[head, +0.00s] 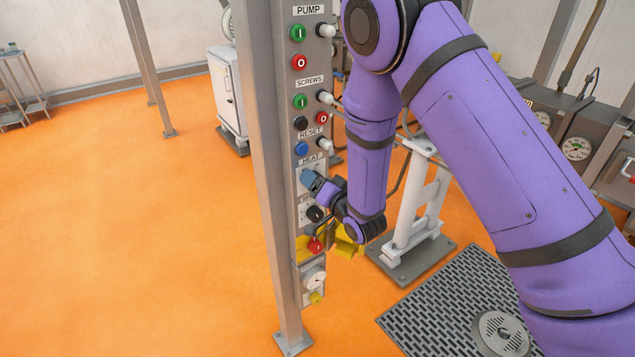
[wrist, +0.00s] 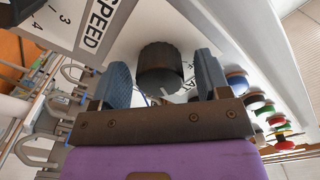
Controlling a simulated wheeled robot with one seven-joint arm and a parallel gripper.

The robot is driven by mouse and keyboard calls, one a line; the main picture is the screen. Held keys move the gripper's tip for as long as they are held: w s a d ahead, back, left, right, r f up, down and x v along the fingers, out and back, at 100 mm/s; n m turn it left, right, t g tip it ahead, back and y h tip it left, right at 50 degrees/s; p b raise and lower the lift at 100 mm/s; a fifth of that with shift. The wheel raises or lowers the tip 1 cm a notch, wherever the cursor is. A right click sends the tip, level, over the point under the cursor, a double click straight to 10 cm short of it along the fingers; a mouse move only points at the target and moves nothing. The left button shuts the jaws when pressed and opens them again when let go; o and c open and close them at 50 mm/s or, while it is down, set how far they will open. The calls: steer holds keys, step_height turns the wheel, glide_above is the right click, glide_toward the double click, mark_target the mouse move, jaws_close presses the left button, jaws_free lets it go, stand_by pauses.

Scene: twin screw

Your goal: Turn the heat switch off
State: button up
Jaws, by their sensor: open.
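The heat switch, a dark ridged round knob (wrist: 160,68), stands out from the panel in the wrist view. My gripper (wrist: 161,78) is open, with one blue fingertip on each side of the knob. A gap shows between the knob and each fingertip. In the head view my gripper (head: 308,179) is at the panel just below the HEAT label (head: 311,160), and it hides the knob there. The switch's setting marks cannot be read.
The control panel (head: 292,80) is on a grey post. Above HEAT are several coloured buttons. Just below is the black speed knob (head: 315,214), then a red emergency button (head: 315,246) on yellow. Orange floor to the left is open.

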steer(key=c, duration=0.9)
steer(key=n, duration=0.5)
steer(key=shift+n, duration=0.3)
steer(key=n, duration=0.6)
steer(key=shift+n, duration=0.3)
steer(key=o, duration=0.9)
